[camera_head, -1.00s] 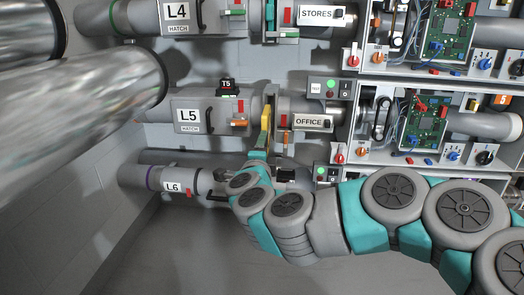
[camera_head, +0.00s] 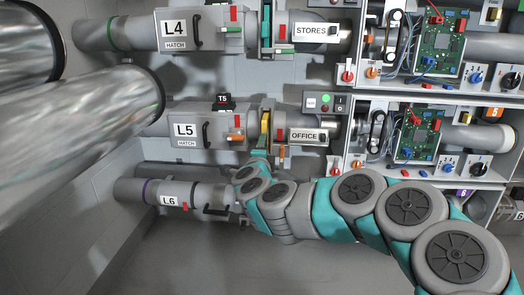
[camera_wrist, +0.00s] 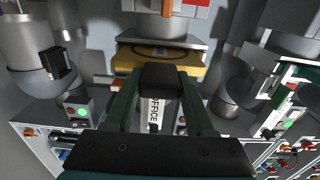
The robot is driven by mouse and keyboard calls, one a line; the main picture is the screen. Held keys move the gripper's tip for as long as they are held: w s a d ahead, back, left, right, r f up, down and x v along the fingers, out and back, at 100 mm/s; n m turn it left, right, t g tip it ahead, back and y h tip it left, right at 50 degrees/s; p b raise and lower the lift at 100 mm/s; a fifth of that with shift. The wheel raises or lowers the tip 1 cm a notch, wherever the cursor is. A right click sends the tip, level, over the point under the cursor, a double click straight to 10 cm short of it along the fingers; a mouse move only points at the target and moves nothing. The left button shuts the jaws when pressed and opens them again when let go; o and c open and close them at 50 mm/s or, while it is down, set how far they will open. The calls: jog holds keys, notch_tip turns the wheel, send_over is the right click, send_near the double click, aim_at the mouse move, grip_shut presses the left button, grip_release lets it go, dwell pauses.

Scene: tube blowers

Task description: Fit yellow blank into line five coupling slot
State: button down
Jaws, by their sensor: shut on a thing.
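The yellow blank (camera_head: 265,125) is a thin plate, seen nearly edge-on. It stands in the gap of the line five coupling, between the L5 hatch pipe (camera_head: 185,119) and the OFFICE pipe (camera_head: 325,123). My gripper (camera_head: 261,152) comes from below and is shut on the blank's lower end. In the wrist view the blank (camera_wrist: 195,69) shows its ringed face close against a grey flange, and my gripper (camera_wrist: 160,76) has both fingers closed around a dark block at its near edge. I cannot tell whether the blank is fully seated.
The L4 pipe (camera_head: 140,33) runs above and the L6 pipe (camera_head: 135,190) below. Shelves with green circuit boards (camera_head: 419,135) and knobs stand to the right. Large metal ducts (camera_head: 90,110) fill the left foreground. The floor (camera_head: 190,255) below is clear.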

jog(key=shift+w+d+p, duration=0.1)
jog(key=shift+w+p, duration=0.25)
jog(key=shift+w, duration=2.9)
jog(key=shift+c, duration=0.8)
grip_release()
jog(key=shift+s, duration=3.95)
